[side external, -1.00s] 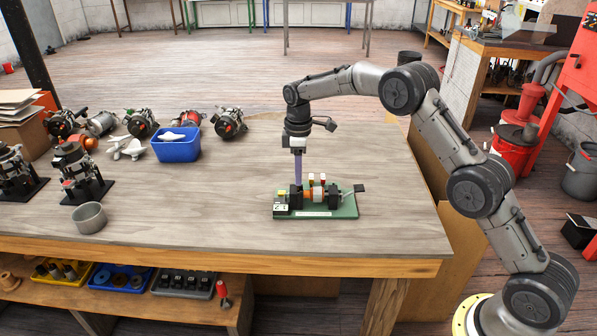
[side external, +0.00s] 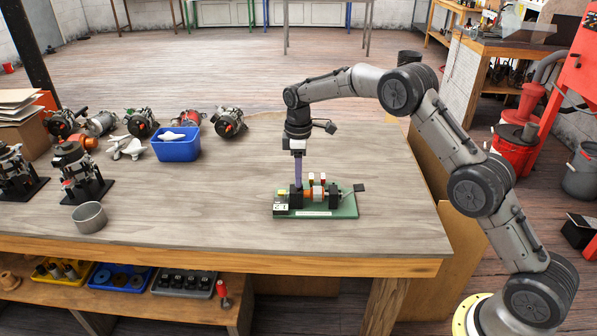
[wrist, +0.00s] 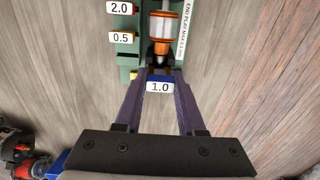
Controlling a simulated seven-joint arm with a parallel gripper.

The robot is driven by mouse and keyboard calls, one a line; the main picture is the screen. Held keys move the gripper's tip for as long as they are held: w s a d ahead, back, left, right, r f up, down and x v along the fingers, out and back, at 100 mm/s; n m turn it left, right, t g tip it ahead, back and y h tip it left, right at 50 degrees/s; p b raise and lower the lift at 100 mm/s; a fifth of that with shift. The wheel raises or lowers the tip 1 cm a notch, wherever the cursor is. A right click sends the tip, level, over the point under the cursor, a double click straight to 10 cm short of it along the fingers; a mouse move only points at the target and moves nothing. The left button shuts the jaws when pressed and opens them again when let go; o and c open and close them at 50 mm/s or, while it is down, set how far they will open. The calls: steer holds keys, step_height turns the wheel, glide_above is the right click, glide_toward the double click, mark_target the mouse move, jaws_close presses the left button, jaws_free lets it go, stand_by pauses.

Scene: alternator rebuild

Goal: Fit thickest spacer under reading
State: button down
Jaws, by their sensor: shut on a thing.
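A green fixture (side external: 345,209) lies on the bench. It carries a rotor (wrist: 164,30) with orange and pale bands, lying between dark supports. My gripper (wrist: 159,80) points down over the fixture's left end, its purple fingers shut on a blue spacer (wrist: 159,87) labelled 1.0. The spacer is just beside the rotor's shaft end; whether it touches is unclear. Spacers labelled 2.0 (wrist: 120,7) and 0.5 (wrist: 121,38) stand in the fixture's side, with red edges. A small display (side external: 281,208) is at the fixture's left end; its reading is too small to read surely.
A blue bin (side external: 180,150) with pale parts, a round metal cup (side external: 90,217) and several alternators (side external: 229,122) stand to the left and back. The bench (side external: 220,215) is bare around the fixture. A strip on the fixture reads END PLAY MAX (wrist: 186,25).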

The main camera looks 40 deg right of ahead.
steer(key=shift+f, duration=0.85)
stand_by(0.3)
steer(key=shift+f, duration=0.35)
steer(key=shift+f, duration=0.15)
steer(key=shift+c, duration=2.2)
jaws_free()
steer(key=shift+r, duration=4.1)
steer(key=shift+r, duration=0.1)
